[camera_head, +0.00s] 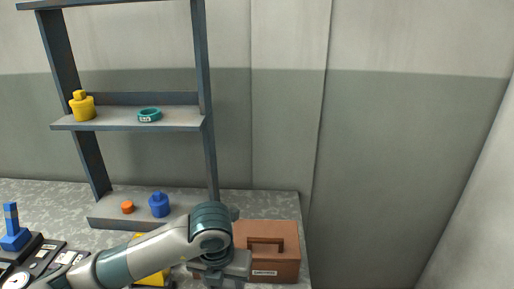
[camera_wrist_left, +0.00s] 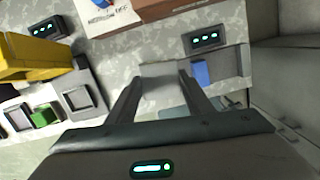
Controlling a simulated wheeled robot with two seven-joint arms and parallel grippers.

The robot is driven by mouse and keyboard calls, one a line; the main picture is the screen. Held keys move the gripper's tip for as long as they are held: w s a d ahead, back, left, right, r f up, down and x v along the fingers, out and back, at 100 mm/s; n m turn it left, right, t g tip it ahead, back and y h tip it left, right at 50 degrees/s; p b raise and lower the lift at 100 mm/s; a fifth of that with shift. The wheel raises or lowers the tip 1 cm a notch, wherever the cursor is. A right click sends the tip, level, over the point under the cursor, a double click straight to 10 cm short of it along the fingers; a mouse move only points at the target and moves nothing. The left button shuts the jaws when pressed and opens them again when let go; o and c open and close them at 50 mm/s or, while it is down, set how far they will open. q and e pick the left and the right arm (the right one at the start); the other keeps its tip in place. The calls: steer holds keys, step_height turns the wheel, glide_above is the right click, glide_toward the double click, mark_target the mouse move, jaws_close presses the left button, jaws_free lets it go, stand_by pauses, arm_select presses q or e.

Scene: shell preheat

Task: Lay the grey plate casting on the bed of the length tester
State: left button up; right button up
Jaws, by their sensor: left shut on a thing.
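In the left wrist view my left gripper (camera_wrist_left: 160,90) is shut on the grey plate casting (camera_wrist_left: 160,76), a flat pale piece held between the two fingers. Just right of it is a grey bed-like fixture (camera_wrist_left: 232,58) with a blue block (camera_wrist_left: 201,73) and a lit display unit behind it; this looks like the length tester. The plate's far edge is near the fixture's left end; I cannot tell whether they touch. In the head view my left arm reaches in from the left, and its wrist hides the fingers and plate. My right gripper is not in view.
A brown case (camera_head: 268,249) with a handle stands right of my left wrist. A shelf rack (camera_head: 130,122) behind holds yellow, teal, orange and blue items. A yellow bin (camera_wrist_left: 30,60) and grey trays (camera_wrist_left: 77,98) lie left in the wrist view.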

arm_select(q)
steer(key=m, duration=0.1)
steer(key=a+m, duration=0.1)
steer(key=m, duration=0.1)
steer(key=a+m, duration=0.1)
steer(key=shift+s+r+m+h, duration=0.1)
steer(key=shift+r+m+h, duration=0.2)
steer(key=shift+m, duration=0.1)
steer(key=s+a+r+m+g, duration=0.1)
steer(key=a+m, duration=0.2)
steer(key=m, duration=0.6)
steer(key=s+a+r+m+g, duration=0.1)
steer(key=a+m, duration=0.3)
steer(key=m, duration=0.6)
steer(key=s+a+r+m+g+y, duration=0.1)
steer(key=s+a+r+m, duration=0.1)
steer(key=m, duration=0.8)
steer(key=shift+s+a+r+g, duration=0.2)
steer(key=shift+a+g, duration=0.1)
steer(key=shift+a, duration=0.55)
steer(key=shift+f, duration=0.1)
